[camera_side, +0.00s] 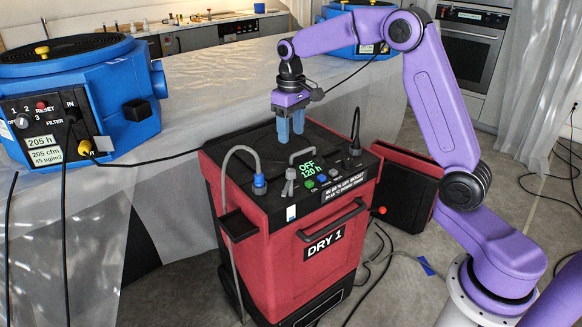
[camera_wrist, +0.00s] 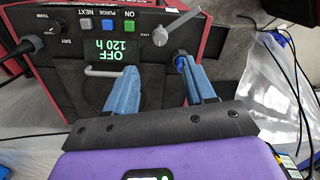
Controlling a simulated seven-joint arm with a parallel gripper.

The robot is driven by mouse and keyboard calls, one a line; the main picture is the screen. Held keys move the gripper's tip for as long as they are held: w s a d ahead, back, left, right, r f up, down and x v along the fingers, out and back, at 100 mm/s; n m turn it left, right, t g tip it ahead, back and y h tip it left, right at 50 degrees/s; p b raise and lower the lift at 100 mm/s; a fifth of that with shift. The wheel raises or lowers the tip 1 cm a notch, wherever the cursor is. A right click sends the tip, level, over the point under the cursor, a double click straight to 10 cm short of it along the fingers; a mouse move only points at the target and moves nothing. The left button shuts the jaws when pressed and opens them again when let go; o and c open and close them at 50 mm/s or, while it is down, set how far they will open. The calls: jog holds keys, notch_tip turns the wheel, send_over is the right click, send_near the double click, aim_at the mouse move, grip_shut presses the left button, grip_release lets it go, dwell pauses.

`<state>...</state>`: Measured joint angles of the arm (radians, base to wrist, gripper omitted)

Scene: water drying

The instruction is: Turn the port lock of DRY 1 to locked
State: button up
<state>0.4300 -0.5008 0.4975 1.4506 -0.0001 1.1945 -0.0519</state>
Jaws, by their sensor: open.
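DRY 1 (camera_side: 285,240) is a red and black dryer standing on the floor, with a display (camera_side: 310,168) reading OFF and 120 h. The port lock (camera_side: 290,182) is a grey lever knob on its top panel, between the blue hose fitting (camera_side: 259,184) and the coloured buttons. In the wrist view, which shows the panel upside down, the lock (camera_wrist: 161,36) has its lever slanting toward the upper right. Its position labels are too small to read. My gripper (camera_side: 290,135) is open and empty above the back of the dryer's top, apart from the lock. Its blue fingers (camera_wrist: 160,70) point down.
A metal handle (camera_side: 302,154) arches between my gripper and the display. A grey hose (camera_side: 228,160) rises at the left, and a black cable (camera_side: 355,130) at the right. A blue machine (camera_side: 135,80) stands on the sheet-covered surface at left.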

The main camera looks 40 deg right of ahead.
aim_at(291, 171)
notch_tip(291, 171, down, 12)
dwell(0.4)
grip_shut()
